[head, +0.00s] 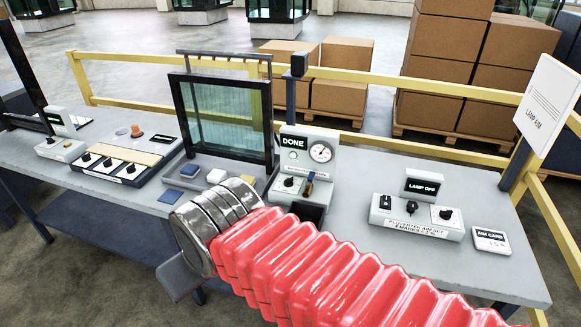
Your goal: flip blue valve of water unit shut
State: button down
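A grey unit with a "DONE" display, a green light and a round gauge (320,152) stands mid-table; it looks like the water unit, but its label is too small to read. On its lower front are a black knob (289,182) and a small upright lever (308,188), orange-brown with a bluish part. This may be the blue valve; its exact setting is unclear. My red bellows arm and silver wrist cover the area in front of it. My gripper (180,277) shows only as a grey piece at the table's front edge, left of and nearer than the unit. Its fingertips are not clear.
Knob panels (113,164) lie farther left. A "LAMP OFF" panel (417,217) and a card (492,240) are right. Yellow rails (400,82) and stacked boxes (447,50) stand behind.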

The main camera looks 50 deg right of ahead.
aim_at(310, 178)
jog(key=i, duration=0.9)
jog(key=z, duration=0.05)
